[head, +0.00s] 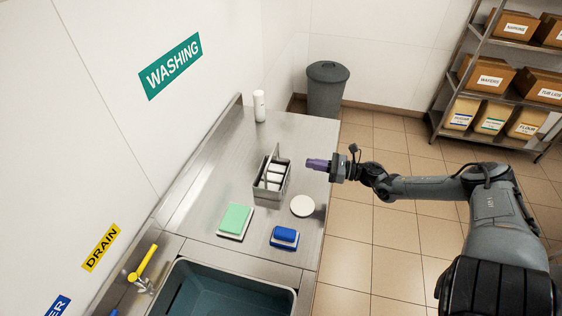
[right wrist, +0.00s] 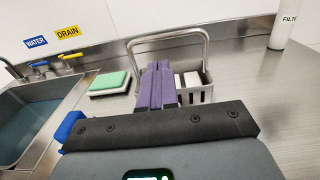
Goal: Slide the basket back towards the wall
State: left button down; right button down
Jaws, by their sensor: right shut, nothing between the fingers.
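The grey metal basket (head: 268,194) stands upright on the steel counter, with a raised handle and white items inside. It also shows in the right wrist view (right wrist: 201,97), partly hidden behind my fingers. My right gripper (head: 311,164) has purple fingers that are shut and empty. In the head view the fingers point left toward the basket from its right side, with a visible gap. In the right wrist view the shut fingers (right wrist: 157,72) overlap the basket's left part. The wall (head: 110,100) is on the counter's left. My left gripper is not in view.
A green pad on a white tray (head: 235,222), a blue brush (head: 285,237) and a white disc (head: 302,206) lie nearer the sink (head: 225,290). A white bottle (head: 259,106) stands at the far end. The counter left of the basket is clear.

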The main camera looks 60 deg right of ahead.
jog(key=b+x, duration=0.2)
jog(key=x, duration=0.9)
jog(key=shift+w, duration=0.2)
jog(key=shift+a, duration=0.15)
